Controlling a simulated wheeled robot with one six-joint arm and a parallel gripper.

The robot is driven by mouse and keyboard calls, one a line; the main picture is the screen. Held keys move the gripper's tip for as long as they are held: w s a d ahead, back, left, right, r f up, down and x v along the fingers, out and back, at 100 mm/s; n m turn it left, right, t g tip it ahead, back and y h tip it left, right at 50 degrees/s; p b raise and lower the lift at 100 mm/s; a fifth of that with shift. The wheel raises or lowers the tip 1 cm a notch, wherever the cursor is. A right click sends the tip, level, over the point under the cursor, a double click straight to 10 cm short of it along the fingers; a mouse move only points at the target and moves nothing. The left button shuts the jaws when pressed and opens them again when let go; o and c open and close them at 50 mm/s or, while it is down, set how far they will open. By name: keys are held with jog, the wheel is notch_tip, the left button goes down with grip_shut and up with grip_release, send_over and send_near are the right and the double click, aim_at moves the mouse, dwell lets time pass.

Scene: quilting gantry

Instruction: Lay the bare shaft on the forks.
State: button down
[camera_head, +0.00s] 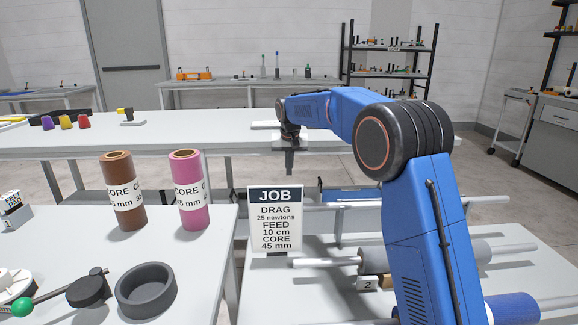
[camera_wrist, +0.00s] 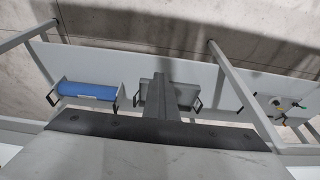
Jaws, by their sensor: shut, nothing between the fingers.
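In the wrist view my gripper (camera_wrist: 161,75) shows as a dark narrow bar pointing away from the camera. A pale, thin rod (camera_head: 425,203) runs left to right behind my arm; it looks bare, but I cannot tell whether it is the shaft or a rail. A nearer rod (camera_head: 315,263) carries a grey roll (camera_head: 475,253). My arm hides part of both rods. I cannot make out the forks clearly.
The JOB sign (camera_head: 276,220) reads core 45 mm. Brown (camera_head: 123,195) and pink (camera_head: 188,193) cores stand on the left table, near a dark ring (camera_head: 146,291). A blue roll (camera_head: 512,308) lies lower right. The wrist view shows another blue roll (camera_wrist: 88,91) between black handles.

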jog(key=shift+r, duration=0.1)
jog(key=shift+s+r+t, duration=2)
jog(key=shift+r+t, duration=0.3)
jog(key=shift+r, duration=5.1)
jog(key=shift+s+r+t, duration=2)
jog(key=shift+r+t, duration=0.3)
jog(key=shift+r, duration=5.1)
notch_tip(320, 180, down, 10)
jog(key=shift+a, duration=0.2)
